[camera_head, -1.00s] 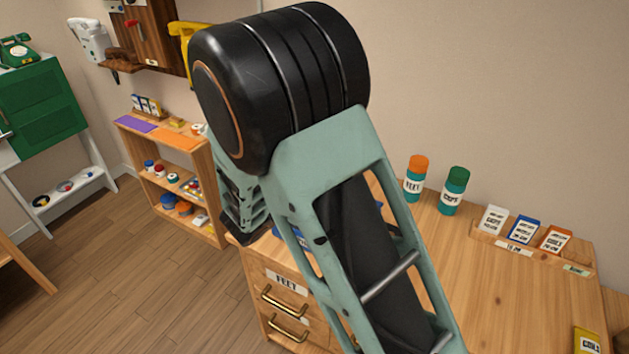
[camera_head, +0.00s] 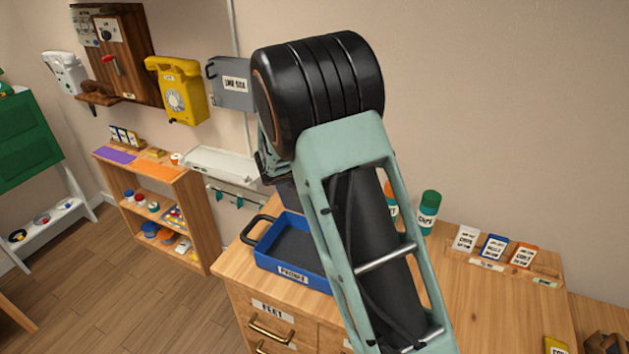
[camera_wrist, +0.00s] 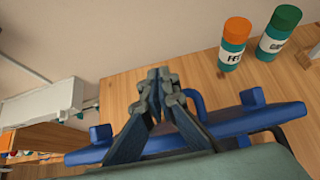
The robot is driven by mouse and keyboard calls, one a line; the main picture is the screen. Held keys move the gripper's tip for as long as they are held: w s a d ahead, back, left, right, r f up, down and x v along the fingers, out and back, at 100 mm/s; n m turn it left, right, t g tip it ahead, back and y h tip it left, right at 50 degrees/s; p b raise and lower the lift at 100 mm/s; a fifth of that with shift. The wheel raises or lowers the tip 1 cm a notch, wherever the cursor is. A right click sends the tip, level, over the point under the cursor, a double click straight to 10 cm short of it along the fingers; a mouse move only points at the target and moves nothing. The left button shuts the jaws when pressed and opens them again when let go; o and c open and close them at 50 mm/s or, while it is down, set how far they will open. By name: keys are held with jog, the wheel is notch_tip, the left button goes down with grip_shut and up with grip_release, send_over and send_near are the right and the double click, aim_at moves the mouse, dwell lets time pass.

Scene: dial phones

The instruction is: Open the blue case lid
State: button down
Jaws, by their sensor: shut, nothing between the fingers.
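The blue case (camera_head: 308,282) stands on the wooden desk, with a white label on its front and a dark handle at its left. Its dark grey inside shows, so it is open at the top, partly behind my arm. A dark blue panel (camera_head: 286,192) behind it looks like the raised lid, mostly hidden. In the wrist view a long blue edge (camera_wrist: 130,150) with a blue handle and two end tabs crosses the picture, probably the lid's edge. My gripper (camera_wrist: 160,76) is shut and empty, over that edge; whether it touches is unclear. In the head view my arm hides the fingers.
An orange-capped canister (camera_wrist: 233,45) and a green-capped canister (camera_head: 428,212) stand on the desk. A wooden rack (camera_head: 505,266) of small boxes is at the right. A low shelf (camera_head: 190,210) stands left. The desk's right middle is clear.

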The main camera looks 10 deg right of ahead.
jog(key=shift+w+d+f, duration=0.1)
jog(key=shift+w+d, duration=0.25)
jog(key=shift+w, duration=0.2)
jog(key=shift+w+d, duration=0.3)
jog(key=shift+w, duration=0.2)
dwell(0.7)
